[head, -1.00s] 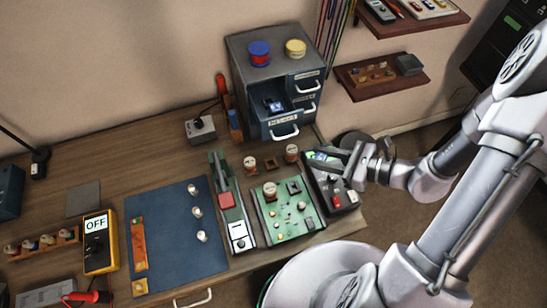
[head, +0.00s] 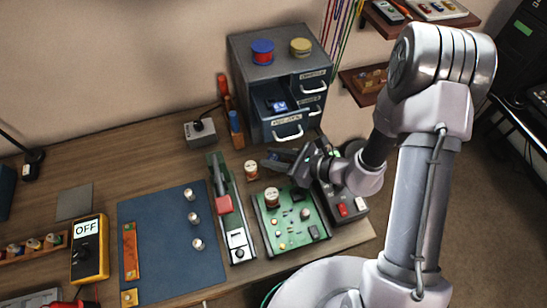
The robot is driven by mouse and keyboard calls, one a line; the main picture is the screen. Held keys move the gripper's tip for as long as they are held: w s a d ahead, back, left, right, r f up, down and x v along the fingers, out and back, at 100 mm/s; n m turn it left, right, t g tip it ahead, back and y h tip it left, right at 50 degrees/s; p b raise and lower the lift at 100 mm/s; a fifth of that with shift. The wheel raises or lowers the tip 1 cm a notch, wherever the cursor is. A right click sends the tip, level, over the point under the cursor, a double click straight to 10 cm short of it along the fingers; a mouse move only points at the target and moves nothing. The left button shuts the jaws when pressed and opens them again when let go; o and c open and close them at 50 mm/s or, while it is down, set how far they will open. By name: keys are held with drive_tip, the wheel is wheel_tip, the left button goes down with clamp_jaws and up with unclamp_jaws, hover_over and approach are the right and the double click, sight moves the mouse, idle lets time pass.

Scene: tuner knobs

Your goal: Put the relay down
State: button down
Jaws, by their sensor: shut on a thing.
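My gripper (head: 272,160) is shut and points left above the back of the workbench, behind the green circuit board (head: 290,222). It holds the relay, which is too small and dark to make out clearly between the fingers. A tan cylindrical part (head: 251,169) stands just left of the fingertips. Another tan part (head: 271,196) sits on the circuit board. The gripper hides the bench right behind the board.
A grey drawer cabinet (head: 255,88) stands behind, with an open drawer holding a small blue-lit item (head: 277,105). A tester with red and white buttons (head: 345,208) stands to the right. A slim green fixture (head: 226,200) and a blue mat (head: 165,262) lie to the left.

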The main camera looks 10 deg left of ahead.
drive_tip(key=shift+f+b, duration=0.65)
drive_tip(key=c, duration=1.4)
unclamp_jaws()
drive_tip(key=shift+r, duration=0.1)
